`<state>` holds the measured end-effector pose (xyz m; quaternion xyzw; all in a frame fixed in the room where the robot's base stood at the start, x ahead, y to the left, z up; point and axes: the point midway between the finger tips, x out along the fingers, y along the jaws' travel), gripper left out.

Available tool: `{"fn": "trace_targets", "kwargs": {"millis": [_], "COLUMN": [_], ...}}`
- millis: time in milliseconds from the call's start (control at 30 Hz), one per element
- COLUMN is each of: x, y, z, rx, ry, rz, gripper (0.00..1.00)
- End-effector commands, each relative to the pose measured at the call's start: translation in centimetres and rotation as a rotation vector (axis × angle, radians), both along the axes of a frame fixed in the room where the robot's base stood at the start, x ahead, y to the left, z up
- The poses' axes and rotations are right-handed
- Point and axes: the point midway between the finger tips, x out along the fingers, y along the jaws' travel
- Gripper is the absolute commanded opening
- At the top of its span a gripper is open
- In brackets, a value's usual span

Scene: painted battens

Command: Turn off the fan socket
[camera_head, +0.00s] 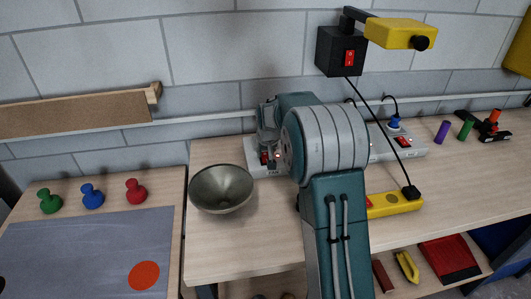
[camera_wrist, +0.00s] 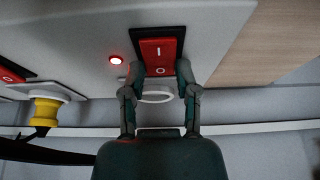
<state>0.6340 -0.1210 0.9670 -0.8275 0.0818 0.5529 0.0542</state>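A grey-white socket strip (camera_head: 251,157) lies on the table against the wall, partly hidden behind my arm. In the wrist view, the strip (camera_wrist: 80,25) has a red rocker switch (camera_wrist: 159,52) marked I and O in a black frame. A small red light (camera_wrist: 116,60) beside it is lit. My gripper (camera_wrist: 161,70) is open, its fingertips on either side of the switch's O end; contact cannot be told. In the head view, my gripper (camera_head: 268,146) is over the strip.
A second red switch (camera_wrist: 12,75) and a yellow plug (camera_wrist: 44,112) with a dark cable are at left in the wrist view. A metal bowl (camera_head: 221,188) stands left of my arm. A yellow power strip (camera_head: 395,204) lies to its right. A black switch box (camera_head: 341,52) is above.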

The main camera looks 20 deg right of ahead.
Motion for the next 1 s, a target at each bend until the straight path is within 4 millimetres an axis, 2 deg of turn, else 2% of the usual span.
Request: {"fn": "trace_targets", "kwargs": {"millis": [233,633,1000], "x": [0.23,0.63,0.58], "y": [0.02,-0.02,0.00], "z": [-0.20,-0.39,-0.40], "rx": [0.008,0.047,0.052], "ry": [0.034,0.230,0.257], "rz": [0.000,0.000,0.000], "gripper": [0.00,0.00,0.00]}}
